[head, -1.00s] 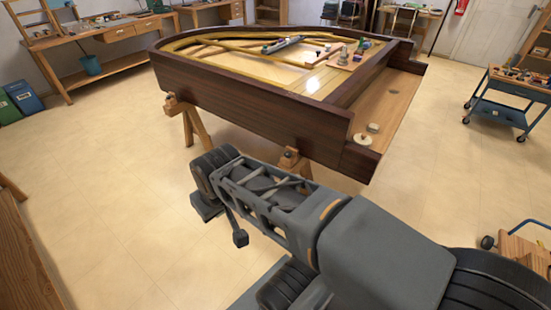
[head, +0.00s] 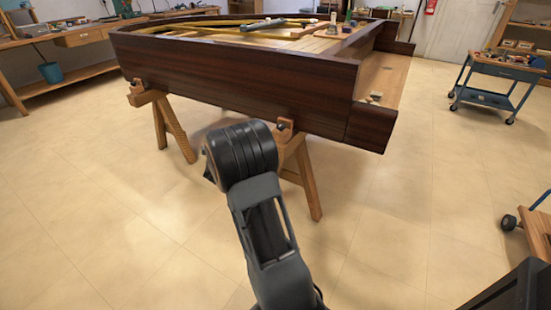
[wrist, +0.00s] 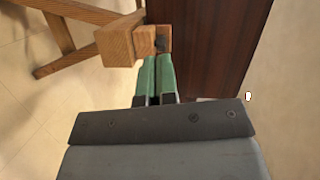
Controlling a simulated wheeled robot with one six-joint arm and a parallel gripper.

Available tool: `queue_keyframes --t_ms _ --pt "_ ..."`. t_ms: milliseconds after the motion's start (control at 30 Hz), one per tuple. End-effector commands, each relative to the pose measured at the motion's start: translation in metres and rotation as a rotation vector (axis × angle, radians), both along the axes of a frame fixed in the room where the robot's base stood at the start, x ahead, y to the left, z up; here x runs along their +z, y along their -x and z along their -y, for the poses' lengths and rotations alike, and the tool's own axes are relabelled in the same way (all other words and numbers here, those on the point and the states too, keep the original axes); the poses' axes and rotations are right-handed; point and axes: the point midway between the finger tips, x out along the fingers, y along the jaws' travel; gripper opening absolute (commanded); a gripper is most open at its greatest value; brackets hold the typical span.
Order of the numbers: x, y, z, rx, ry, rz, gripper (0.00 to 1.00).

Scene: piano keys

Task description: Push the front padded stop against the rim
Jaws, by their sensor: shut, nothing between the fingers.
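The piano's dark wooden rim (head: 230,85) rests on wooden trestles. A padded stop (head: 284,126) sits on the nearer trestle by the rim's lower edge; another stop (head: 136,87) is on the left trestle. In the wrist view, a stop's wooden block (wrist: 145,40) with a small dark pad stands beside the rim (wrist: 215,40). Whether the pad touches the rim, I cannot tell. My gripper (wrist: 156,62) has green fingers, shut together and empty, with tips close to the block's near side. Whether they touch is unclear. The head view does not clearly show the fingers.
The trestle's legs (head: 306,175) stand below the rim. A blue tool cart (head: 495,85) is at the right, and a workbench (head: 70,65) at the back left. A low wooden cart (head: 535,235) is at the right edge. Open floor surrounds the trestles.

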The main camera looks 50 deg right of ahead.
Motion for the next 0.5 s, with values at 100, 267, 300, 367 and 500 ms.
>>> queue_keyframes --t_ms 100,267,300,367,500 --pt "-0.044 0.016 0.024 -0.146 0.027 0.075 0.00" --pt "-0.062 0.029 0.040 -0.248 0.057 0.130 0.00" --pt "-0.064 0.030 0.043 -0.260 0.060 0.136 0.00" --pt "-0.066 0.031 0.050 -0.272 0.064 0.142 0.00" --pt "-0.065 0.027 0.071 -0.278 0.068 0.147 0.00"
